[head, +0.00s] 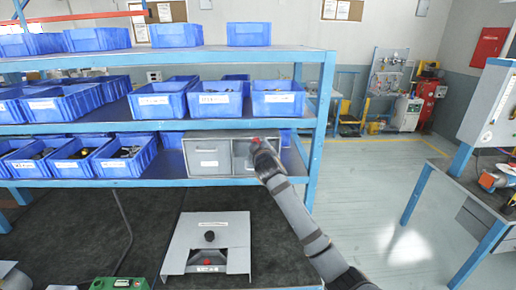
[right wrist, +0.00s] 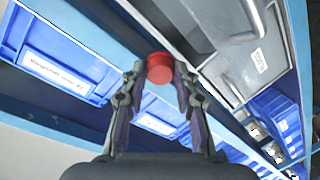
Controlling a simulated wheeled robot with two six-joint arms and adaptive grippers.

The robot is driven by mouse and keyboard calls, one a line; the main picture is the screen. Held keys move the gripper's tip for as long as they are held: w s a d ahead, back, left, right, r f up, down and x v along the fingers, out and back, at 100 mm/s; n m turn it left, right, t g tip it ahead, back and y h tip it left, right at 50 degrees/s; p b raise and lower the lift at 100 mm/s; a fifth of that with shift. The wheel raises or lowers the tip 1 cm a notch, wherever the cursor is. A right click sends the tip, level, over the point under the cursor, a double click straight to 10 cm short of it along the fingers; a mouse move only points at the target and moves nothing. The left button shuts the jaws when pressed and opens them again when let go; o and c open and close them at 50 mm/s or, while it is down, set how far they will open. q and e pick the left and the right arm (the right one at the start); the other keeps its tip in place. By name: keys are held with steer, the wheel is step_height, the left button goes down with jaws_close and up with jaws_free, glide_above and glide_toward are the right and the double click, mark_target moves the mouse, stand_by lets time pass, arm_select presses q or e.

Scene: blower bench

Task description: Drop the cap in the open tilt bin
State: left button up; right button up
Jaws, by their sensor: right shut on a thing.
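The red cap (right wrist: 160,69) is held between the fingertips of my right gripper (right wrist: 159,78). In the head view the cap (head: 256,140) shows as a small red spot at the end of my right gripper (head: 260,146), in front of the grey tilt bins under the middle shelf. The left tilt bin (head: 208,160) has a label and looks shut. The right tilt bin (head: 241,164) is partly hidden by my gripper; how far it is tilted is hard to tell. A grey bin front with a handle (right wrist: 252,38) shows in the right wrist view, beside the cap. My left gripper is out of view.
Blue bins (head: 161,100) line the shelves. The rack's blue upright (head: 321,120) stands right of the tilt bins. A grey stand (head: 187,245) with a black knob and a red part sits on the dark bench below. A green box (head: 120,284) is at the front.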

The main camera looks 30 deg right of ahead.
steer(key=shift+f+x, duration=0.15)
steer(key=shift+x, duration=0.6)
steer(key=shift+f+x, duration=0.15)
steer(key=shift+x, duration=0.55)
steer(key=shift+s+d, duration=0.1)
steer(key=shift+s, duration=0.05)
steer(key=o, duration=0.8)
steer(key=shift+s, duration=0.25)
steer(key=v, duration=1.1)
steer(key=shift+s+a, duration=0.2)
